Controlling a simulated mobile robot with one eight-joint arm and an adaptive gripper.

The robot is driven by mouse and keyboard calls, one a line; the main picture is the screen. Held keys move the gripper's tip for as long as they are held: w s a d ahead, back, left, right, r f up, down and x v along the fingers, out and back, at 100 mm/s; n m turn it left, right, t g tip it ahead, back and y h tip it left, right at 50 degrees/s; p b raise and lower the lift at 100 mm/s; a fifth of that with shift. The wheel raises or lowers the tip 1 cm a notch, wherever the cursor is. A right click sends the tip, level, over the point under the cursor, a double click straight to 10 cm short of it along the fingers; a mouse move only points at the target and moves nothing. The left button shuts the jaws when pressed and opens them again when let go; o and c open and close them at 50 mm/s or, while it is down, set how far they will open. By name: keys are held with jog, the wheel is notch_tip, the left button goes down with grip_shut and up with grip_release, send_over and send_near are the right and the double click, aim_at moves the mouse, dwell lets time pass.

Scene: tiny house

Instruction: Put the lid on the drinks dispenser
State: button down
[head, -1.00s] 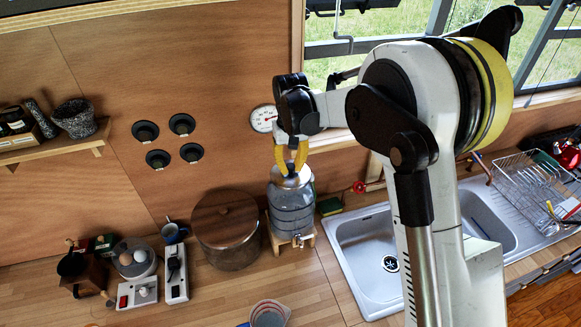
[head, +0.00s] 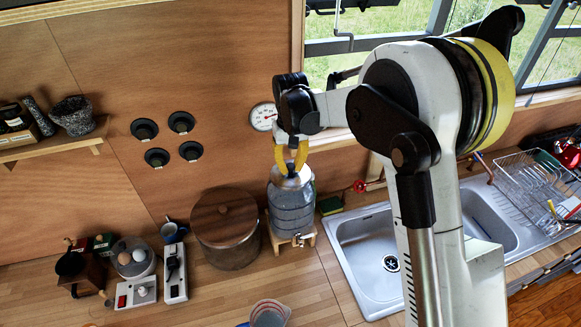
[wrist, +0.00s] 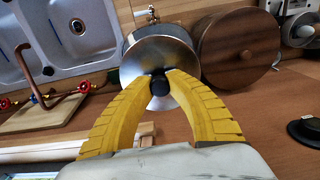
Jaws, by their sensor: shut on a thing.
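The drinks dispenser (head: 291,208) is a ribbed clear jar with a metal tap, upright on a small wooden stand beside the sink. My gripper (head: 291,168) is right above its top, pointing down. In the wrist view the yellow fingers (wrist: 161,86) are shut on the black knob of the shiny metal lid (wrist: 160,55). The lid is at the dispenser's mouth and covers most of it from the wrist. A strip of the dispenser (wrist: 143,33) shows behind the lid. I cannot tell whether the lid sits fully down on the rim.
A large pot with a wooden lid (head: 223,217) stands close to the left of the dispenser. The sink (head: 375,262) and a green-yellow sponge (head: 330,205) are to its right. A measuring jug (head: 268,314) stands in front. A round gauge (head: 263,116) hangs on the wall behind.

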jog(key=c, duration=1.3)
grip_release()
notch_tip(320, 180, up, 12)
jog(key=s+d+f+m+t+b, duration=0.1)
jog(key=s+d+f+t+b, duration=0.2)
jog(key=s+d+f+b, duration=1.1)
jog(key=s+d+f+m+t+b, duration=0.1)
jog(key=s+d+f+t+b, duration=0.1)
jog(key=s+f+b, duration=0.4)
jog(key=s+d+f+m+t+b, duration=0.1)
jog(key=s+d+f+t+b, duration=0.1)
jog(key=s+f+b, duration=0.5)
notch_tip(320, 180, down, 4)
jog(key=b, duration=0.6)
